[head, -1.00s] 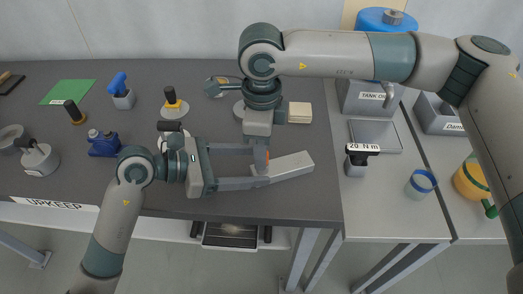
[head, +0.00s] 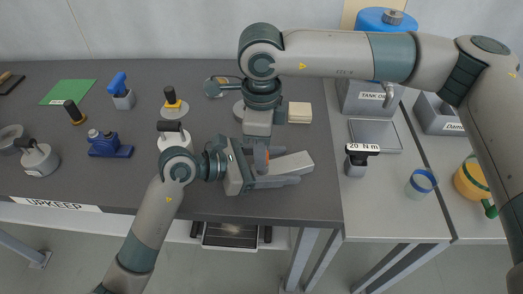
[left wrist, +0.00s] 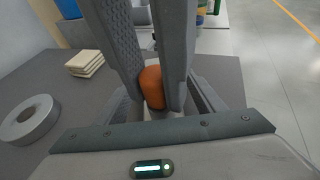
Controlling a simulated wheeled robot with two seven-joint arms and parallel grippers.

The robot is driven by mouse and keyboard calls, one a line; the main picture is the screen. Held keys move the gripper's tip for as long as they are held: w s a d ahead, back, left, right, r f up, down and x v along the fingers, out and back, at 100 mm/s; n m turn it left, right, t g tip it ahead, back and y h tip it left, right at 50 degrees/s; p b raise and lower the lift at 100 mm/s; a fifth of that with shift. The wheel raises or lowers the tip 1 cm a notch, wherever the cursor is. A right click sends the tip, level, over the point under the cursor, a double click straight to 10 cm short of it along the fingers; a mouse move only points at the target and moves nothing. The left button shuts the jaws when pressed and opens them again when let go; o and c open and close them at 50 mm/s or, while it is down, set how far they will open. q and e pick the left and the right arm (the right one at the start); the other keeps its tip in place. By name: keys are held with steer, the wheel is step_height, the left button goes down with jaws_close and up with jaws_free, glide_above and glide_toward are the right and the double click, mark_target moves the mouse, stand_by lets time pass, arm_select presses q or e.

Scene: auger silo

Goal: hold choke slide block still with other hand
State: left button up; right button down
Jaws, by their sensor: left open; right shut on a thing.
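The choke slide block, a light grey bar (head: 296,164), lies near the table's front right edge. An orange knob (head: 261,155) stands at its left part; it also shows in the left wrist view (left wrist: 152,86). My right gripper (head: 261,145) comes down from above, its fingers shut on the knob; these fingers fill the upper middle of the left wrist view. My left gripper (head: 286,166) is open and low, pointing right, with one finger on the far side of the block and one on the near side. Whether they touch it I cannot tell. My palm hides the block's left end.
A beige stack of pads (head: 299,112) and a grey ring (left wrist: 30,120) lie behind the block. The table's front edge is close.

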arm_select(q)
steer(key=c, duration=1)
steer(key=o, duration=1.1)
steer(key=shift+c, duration=0.2)
steer(key=shift+a, duration=0.1)
steer(key=v, duration=1.2)
